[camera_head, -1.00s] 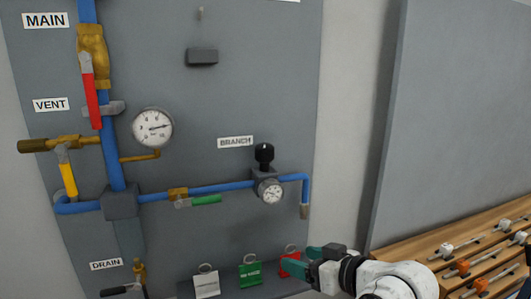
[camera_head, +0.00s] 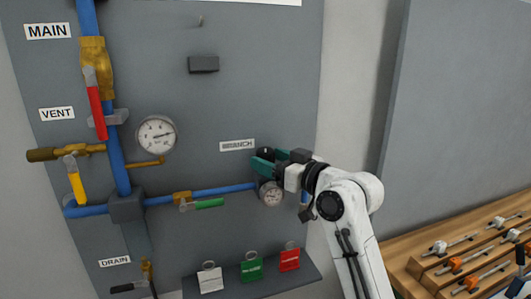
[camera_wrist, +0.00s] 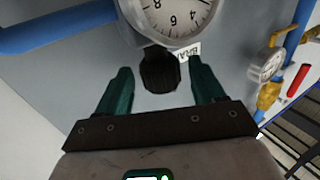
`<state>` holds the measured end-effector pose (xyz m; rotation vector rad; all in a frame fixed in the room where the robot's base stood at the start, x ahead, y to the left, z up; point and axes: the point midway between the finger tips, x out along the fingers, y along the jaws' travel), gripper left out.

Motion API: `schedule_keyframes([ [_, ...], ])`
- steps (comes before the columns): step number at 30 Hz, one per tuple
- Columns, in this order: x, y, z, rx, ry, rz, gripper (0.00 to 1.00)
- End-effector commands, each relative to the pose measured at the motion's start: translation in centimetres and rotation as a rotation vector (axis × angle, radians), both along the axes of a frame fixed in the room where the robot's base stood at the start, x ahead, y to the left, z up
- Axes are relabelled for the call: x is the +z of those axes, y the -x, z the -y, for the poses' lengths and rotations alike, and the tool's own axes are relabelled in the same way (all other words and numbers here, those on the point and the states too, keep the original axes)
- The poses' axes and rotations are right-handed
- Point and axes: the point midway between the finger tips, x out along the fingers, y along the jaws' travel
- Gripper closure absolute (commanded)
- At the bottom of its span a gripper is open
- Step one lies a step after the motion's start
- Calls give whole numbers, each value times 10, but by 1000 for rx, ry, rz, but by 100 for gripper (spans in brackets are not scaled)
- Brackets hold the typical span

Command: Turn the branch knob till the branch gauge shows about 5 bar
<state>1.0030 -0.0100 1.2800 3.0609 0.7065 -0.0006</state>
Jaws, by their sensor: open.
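The black branch knob (camera_wrist: 160,72) sits between the two green fingers of my open gripper (camera_wrist: 161,90) in the wrist view, with a gap on each side. In the head view my gripper (camera_head: 266,161) is at the knob (camera_head: 265,152), which it partly hides. The branch gauge (camera_head: 271,194) is just below, on the blue pipe. It shows large in the wrist view (camera_wrist: 175,15), cut by the top edge, and its needle cannot be read there. In the head view its dial is too small to read.
The main gauge (camera_head: 156,134), red lever (camera_head: 96,112) and yellow lever (camera_head: 77,187) are to the left. A green lever (camera_head: 209,203) is on the branch pipe. A shelf (camera_head: 236,286) with several coloured tags is below. A wooden rack (camera_head: 420,270) stands at right.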

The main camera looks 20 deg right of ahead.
Motion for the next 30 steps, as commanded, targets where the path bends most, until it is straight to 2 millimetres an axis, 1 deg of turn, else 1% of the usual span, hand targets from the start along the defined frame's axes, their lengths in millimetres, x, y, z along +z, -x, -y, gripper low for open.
schedule_keyframes([
  [3, 1, -12, -6, 1, 0, -1, 32],
  [6, 1, -18, -9, 0, 0, 0, 32],
  [16, 0, -21, -10, 0, 0, 0, 32],
  [17, 0, -21, -10, 0, 0, 0, 34],
  [30, 0, -21, -10, 0, 0, 0, 76],
])
